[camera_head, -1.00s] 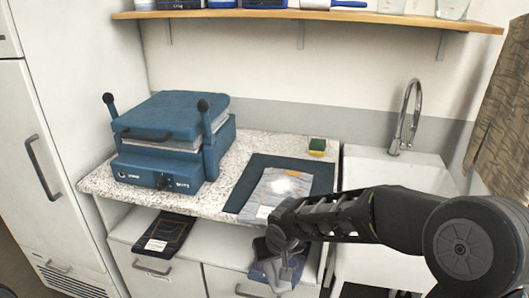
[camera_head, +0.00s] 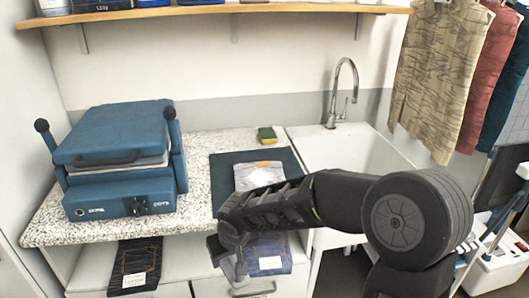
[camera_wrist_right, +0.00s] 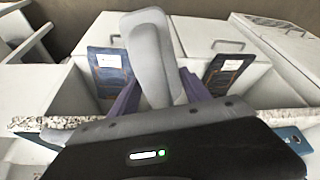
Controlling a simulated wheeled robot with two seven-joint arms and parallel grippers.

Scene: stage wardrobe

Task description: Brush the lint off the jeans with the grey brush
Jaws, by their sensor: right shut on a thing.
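The folded grey-blue jeans (camera_head: 245,174) lie on a dark mat on the counter, with a pale whitish patch of lint (camera_head: 262,177) on top. My right arm hides their near part. My right gripper (camera_head: 230,252) is in front of the counter edge, low and to the left of the jeans, apart from them. It is shut on the grey brush (camera_head: 241,270). In the right wrist view the brush (camera_wrist_right: 150,55) stands up between the fingers, its smooth grey side showing. My left gripper is not in view.
A blue heat press (camera_head: 120,150) stands left on the speckled counter. A yellow-green sponge (camera_head: 266,135) lies behind the dark mat (camera_head: 222,165). A sink (camera_head: 345,150) is at right, with trousers (camera_head: 440,75) hanging beyond. Other folded jeans (camera_head: 135,265) lie below the counter.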

